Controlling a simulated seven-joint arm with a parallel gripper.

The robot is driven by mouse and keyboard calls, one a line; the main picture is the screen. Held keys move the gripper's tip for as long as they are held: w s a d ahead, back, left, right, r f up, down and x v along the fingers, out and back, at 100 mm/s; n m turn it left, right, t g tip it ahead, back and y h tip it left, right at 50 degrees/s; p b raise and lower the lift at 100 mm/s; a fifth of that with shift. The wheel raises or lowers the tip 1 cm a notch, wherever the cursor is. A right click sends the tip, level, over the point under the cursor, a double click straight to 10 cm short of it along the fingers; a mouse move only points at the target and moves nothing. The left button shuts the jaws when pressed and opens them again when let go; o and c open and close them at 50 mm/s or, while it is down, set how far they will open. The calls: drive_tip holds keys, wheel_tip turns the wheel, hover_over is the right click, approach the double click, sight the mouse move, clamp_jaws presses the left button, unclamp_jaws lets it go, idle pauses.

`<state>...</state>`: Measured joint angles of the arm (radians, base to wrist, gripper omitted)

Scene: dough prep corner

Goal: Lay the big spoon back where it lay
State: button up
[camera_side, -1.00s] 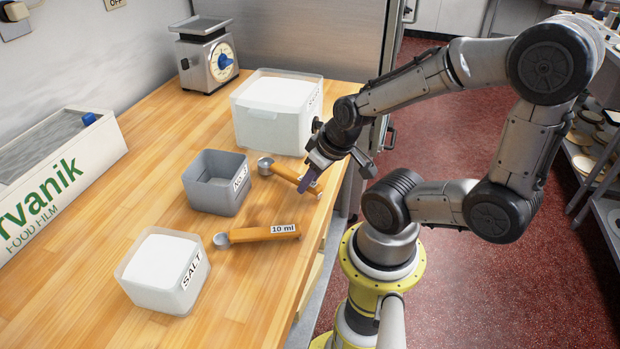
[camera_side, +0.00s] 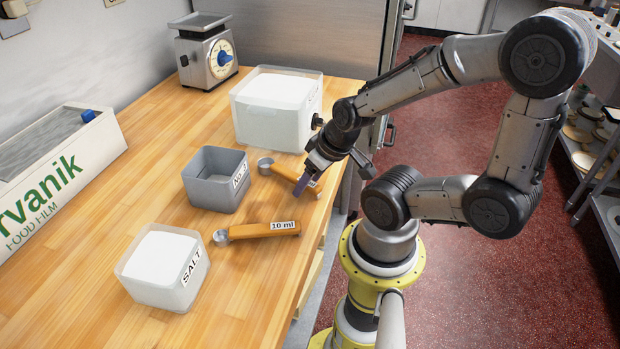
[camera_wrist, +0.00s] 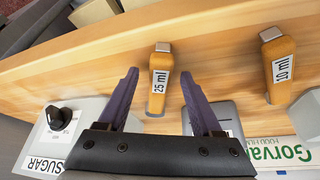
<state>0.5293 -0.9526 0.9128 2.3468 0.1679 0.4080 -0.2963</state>
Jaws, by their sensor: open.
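The big spoon (camera_side: 284,173), with an orange handle and a metal bowl, lies on the wooden worktop, its bowl pointing left and its handle toward the right edge. In the wrist view its handle (camera_wrist: 160,80), labelled 25 ml, shows between my fingers; its bowl is not visible there. My gripper (camera_side: 300,187) is open at the handle end of the spoon. In the wrist view the fingers (camera_wrist: 160,73) stand apart on both sides of the handle with gaps. A smaller spoon (camera_side: 262,230), labelled 10 ml, lies nearer the camera and also shows in the wrist view (camera_wrist: 279,68).
A grey box (camera_side: 216,192) stands left of the big spoon. A white sugar tub (camera_side: 265,125) stands behind, a salt tub (camera_side: 155,290) in front. The middle left worktop is clear.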

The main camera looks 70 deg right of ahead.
drive_tip(key=v, duration=1.4)
drive_tip(key=w+a+r+n+t+y, duration=0.1)
drive_tip(key=w+a+r+n, duration=0.1)
drive_tip(key=w+a+n, duration=0.2)
drive_tip(key=shift+a+r+y, duration=0.3)
drive_tip(key=shift+a+y, duration=0.1)
drive_tip(key=shift+a, duration=0.9)
